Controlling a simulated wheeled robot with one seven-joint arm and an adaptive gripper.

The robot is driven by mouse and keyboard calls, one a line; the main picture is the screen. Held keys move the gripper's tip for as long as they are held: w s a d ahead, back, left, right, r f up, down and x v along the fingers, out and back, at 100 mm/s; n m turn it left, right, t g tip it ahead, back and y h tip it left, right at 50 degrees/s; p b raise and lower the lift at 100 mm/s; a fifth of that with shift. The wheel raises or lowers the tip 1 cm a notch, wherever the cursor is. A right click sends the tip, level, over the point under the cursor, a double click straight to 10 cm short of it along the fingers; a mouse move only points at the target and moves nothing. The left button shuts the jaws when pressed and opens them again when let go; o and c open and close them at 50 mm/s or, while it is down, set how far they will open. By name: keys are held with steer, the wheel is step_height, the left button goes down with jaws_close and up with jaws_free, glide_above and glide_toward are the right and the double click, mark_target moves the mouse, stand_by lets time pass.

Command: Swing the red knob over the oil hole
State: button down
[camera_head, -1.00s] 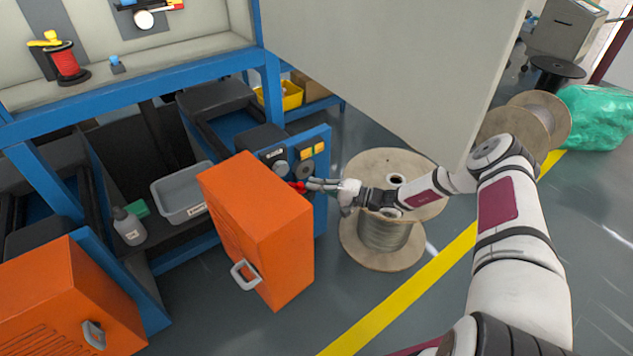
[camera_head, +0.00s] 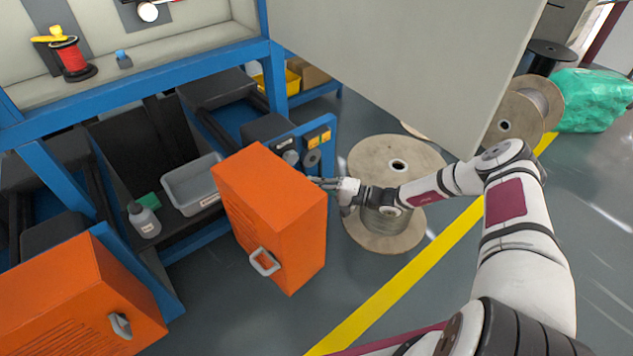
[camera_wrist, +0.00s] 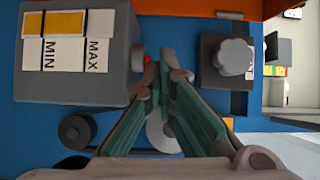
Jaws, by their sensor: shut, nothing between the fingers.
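Only a small bit of the red knob (camera_wrist: 149,63) shows in the wrist view, beside my left fingertip; the fingers cover the rest. In the head view it is hidden behind the orange cover. My gripper (camera_wrist: 165,62) is shut, with its fingertips together and nothing seen between them, just right of the grey box (camera_wrist: 75,82) marked MIN and MAX. In the head view my gripper (camera_head: 322,183) reaches in past the right edge of the orange cover (camera_head: 270,215). I cannot make out the oil hole in either view.
A grey lobed knob (camera_wrist: 235,57) on a dark block sits right of my fingers on the blue panel (camera_wrist: 200,15). A wooden cable spool (camera_head: 375,155) stands below my forearm. A grey tray (camera_head: 190,185) and a bottle (camera_head: 143,220) lie left of the cover.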

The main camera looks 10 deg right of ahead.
steer(key=shift+s+a+p, duration=0.2)
steer(key=shift+a+p, duration=0.2)
steer(key=shift+a, duration=0.2)
steer(key=shift+s+a+p, duration=0.2)
steer(key=shift+a+p, duration=0.15)
steer(key=shift+a, duration=0.7)
stand_by(1.2)
steer(key=shift+d, duration=0.1)
stand_by(0.7)
